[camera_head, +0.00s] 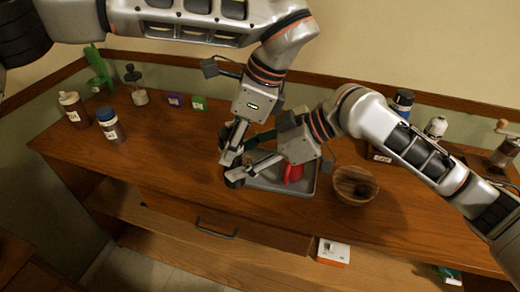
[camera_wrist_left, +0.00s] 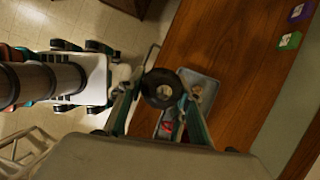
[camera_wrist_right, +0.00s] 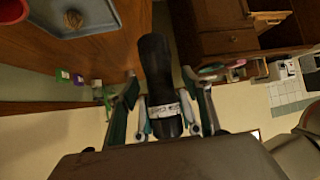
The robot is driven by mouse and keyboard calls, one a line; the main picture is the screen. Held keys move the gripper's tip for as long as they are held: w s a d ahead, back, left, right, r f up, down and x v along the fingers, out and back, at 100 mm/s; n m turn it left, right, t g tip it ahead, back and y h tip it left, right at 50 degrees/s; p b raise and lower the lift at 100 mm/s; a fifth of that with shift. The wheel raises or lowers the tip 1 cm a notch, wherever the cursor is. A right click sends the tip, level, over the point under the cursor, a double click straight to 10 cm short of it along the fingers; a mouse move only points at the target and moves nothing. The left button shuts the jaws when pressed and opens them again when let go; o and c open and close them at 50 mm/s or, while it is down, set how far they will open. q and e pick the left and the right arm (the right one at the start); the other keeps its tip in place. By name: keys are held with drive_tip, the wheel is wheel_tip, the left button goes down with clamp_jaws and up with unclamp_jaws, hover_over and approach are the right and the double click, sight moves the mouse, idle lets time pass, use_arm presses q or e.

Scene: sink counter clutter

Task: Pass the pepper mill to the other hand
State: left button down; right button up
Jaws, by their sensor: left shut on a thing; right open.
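The pepper mill is dark. In the left wrist view its round end (camera_wrist_left: 162,88) shows between the fingers of my left gripper (camera_wrist_left: 160,100), which is shut on it. In the right wrist view its long dark body (camera_wrist_right: 155,62), with a pale label or band, lies between the spread fingers of my right gripper (camera_wrist_right: 166,95). My right gripper is open around it; whether its pads touch is unclear. In the head view my left gripper (camera_head: 230,150) and right gripper (camera_head: 238,176) meet over the counter and largely hide the mill.
Below the grippers, a grey tray (camera_head: 262,185) holds a red item (camera_head: 292,173). A wooden bowl (camera_head: 354,186) stands to its right. Bottles (camera_head: 108,126) and small purple (camera_head: 175,100) and green (camera_head: 199,103) boxes stand at left. The left-middle counter (camera_head: 165,150) is clear.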

drive_tip(key=shift+x, duration=1.7)
clamp_jaws()
use_arm(q)
drive_tip(key=c, duration=1.3)
unclamp_jaws()
